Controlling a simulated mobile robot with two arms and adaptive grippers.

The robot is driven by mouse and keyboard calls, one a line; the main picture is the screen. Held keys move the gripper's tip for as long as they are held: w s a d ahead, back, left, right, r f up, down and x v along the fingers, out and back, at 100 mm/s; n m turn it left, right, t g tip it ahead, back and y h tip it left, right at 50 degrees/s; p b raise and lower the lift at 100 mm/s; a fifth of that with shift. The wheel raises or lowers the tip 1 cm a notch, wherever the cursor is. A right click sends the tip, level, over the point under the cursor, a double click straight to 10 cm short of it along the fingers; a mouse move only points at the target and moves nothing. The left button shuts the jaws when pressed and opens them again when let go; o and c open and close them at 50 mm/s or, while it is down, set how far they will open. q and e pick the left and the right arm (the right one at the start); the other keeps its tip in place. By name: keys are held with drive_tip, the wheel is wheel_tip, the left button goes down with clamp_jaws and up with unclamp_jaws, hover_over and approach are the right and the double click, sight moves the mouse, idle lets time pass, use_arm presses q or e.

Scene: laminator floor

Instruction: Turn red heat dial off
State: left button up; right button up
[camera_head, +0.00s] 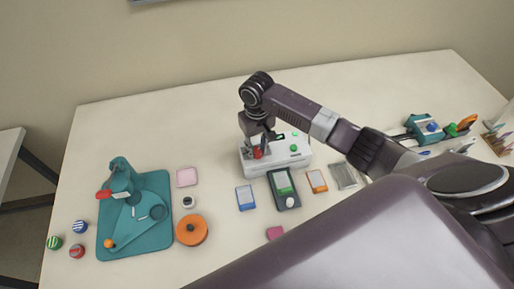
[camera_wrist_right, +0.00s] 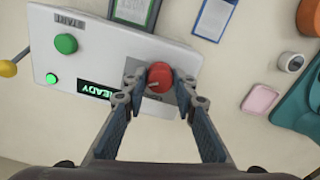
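The white laminator box (camera_head: 298,157) stands in the middle of the table. Its red heat dial (camera_head: 257,153) is on the left part of its top, partly hidden by my gripper in the head view. In the right wrist view the red dial (camera_wrist_right: 160,76) lies between the fingertips, on a grey plate, with a gap on both sides. My right gripper (camera_wrist_right: 161,92) is open, its fingers straddling the dial. A green START button (camera_wrist_right: 66,44) and a lit READY display (camera_wrist_right: 99,90) are on the same box. My left gripper is not in view.
Small cards and a dark green-screened device (camera_head: 284,190) lie in front of the box. More tools stand at far right. The table behind the box is clear.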

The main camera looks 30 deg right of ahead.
drive_tip(key=c, duration=0.4)
drive_tip(key=shift+o, duration=0.2)
drive_tip(key=shift+n, duration=3.4)
drive_tip(key=o, duration=1.2)
drive_tip(key=shift+c, duration=0.2)
